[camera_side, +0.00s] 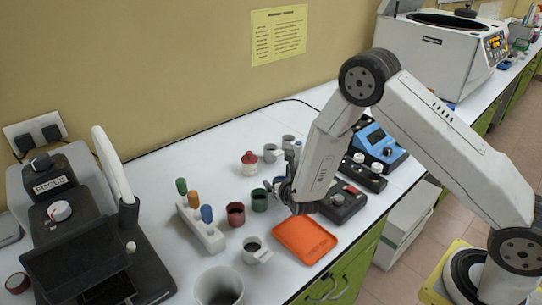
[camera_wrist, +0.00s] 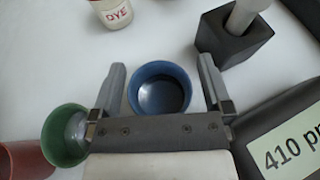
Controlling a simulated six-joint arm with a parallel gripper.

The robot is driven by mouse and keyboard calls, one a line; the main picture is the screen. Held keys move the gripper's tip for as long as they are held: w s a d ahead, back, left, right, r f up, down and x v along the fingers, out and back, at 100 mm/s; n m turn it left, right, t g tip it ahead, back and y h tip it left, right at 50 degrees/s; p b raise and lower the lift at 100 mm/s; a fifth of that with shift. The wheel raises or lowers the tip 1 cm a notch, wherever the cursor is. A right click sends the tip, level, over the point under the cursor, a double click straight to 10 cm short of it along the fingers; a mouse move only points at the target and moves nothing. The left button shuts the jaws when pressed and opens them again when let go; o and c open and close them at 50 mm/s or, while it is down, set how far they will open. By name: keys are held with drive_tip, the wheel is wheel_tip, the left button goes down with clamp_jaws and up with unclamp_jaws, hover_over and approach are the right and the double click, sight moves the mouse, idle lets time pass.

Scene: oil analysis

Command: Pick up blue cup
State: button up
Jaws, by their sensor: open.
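The blue cup (camera_wrist: 160,88) stands on the white bench in the wrist view, seen from above, with dark blue inside. My gripper (camera_wrist: 163,75) is open, with one finger on each side of the cup, and the cup shows between them with gaps left and right. I cannot tell whether the fingers are down at the cup's height. In the side view my gripper (camera_side: 284,188) is low over the bench, and the blue cup (camera_side: 279,181) is mostly hidden behind it.
A green cup (camera_wrist: 64,135) sits close outside the left finger, beside a red cup (camera_wrist: 28,160). A dark block with a grey pestle-like rod (camera_wrist: 232,40) stands at upper right. A dye bottle (camera_wrist: 113,12) is farther back. An orange tray (camera_side: 305,240) lies at the bench's front.

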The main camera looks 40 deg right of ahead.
drive_tip(key=c, duration=1.2)
drive_tip(key=shift+c, duration=0.2)
drive_tip(key=shift+r, duration=0.15)
drive_tip(key=shift+r, duration=0.75)
drive_tip(key=s+r, duration=1.1)
drive_tip(key=s, duration=0.3)
drive_tip(key=shift+a, duration=0.15)
drive_tip(key=shift+r, duration=0.1)
